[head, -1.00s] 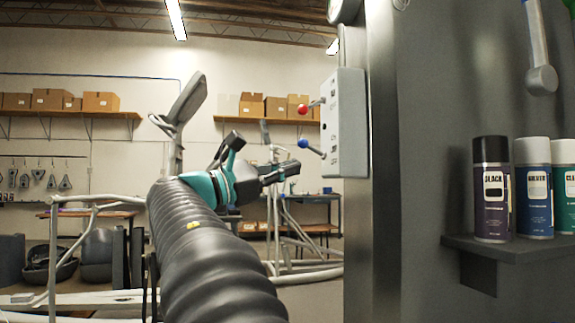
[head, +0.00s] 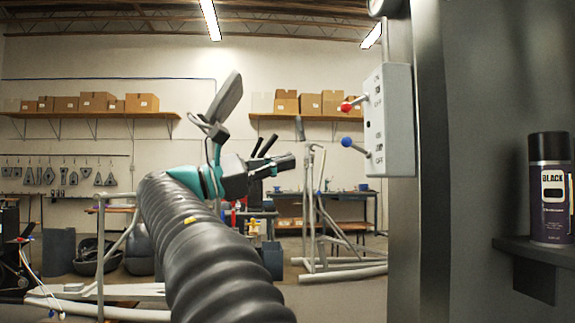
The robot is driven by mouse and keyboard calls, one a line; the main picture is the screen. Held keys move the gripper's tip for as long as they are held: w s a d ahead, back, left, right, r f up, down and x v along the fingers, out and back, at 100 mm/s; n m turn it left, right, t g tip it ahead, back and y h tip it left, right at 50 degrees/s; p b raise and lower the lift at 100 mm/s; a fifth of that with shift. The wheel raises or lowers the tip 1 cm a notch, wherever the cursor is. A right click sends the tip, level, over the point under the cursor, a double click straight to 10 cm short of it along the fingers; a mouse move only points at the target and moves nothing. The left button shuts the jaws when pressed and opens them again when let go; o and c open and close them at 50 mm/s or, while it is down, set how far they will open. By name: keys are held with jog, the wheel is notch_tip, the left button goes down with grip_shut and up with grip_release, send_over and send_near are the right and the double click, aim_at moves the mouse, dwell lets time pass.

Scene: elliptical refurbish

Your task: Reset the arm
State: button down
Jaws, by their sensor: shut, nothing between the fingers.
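My arm reaches forward from the bottom of the head view in a ribbed black sleeve, with a teal band near its wrist. My gripper (head: 288,161) is at its end, pointing right, with its black fingers together and nothing held. It is in the air left of the grey control box (head: 389,120), apart from it in the picture. The fingertips are small and partly merge with the dark shapes behind them.
The control box, with a red-knobbed lever (head: 346,107) and a blue-knobbed lever (head: 346,142), is on a grey post at right. A black spray can (head: 550,190) stands on a shelf (head: 520,248). Elliptical frames (head: 318,220) stand behind; cartons (head: 97,101) line wall shelves.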

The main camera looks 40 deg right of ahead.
dwell(0.5)
jog(key=w+d+f+t+y, duration=0.2)
jog(key=w+f+t, duration=0.55)
jog(key=f, duration=0.55)
jog(key=a+f+t+y, duration=0.35)
jog(key=f+y, duration=0.25)
jog(key=f, duration=0.9)
jog(key=s+a+f+m+t+y, duration=0.1)
jog(key=s+a+f+m+y, duration=0.5)
jog(key=a+f, duration=0.85)
jog(key=s+a+f+t+y, duration=0.1)
jog(key=s+a+f+y, duration=0.4)
jog(key=s+a, duration=0.4)
jog(key=s+f, duration=0.1)
jog(key=s, duration=0.3)
jog(key=shift+s+a+t, duration=0.15)
jog(key=shift+a+t, duration=0.05)
jog(key=shift+t, duration=0.2)
jog(key=shift+f, duration=0.1)
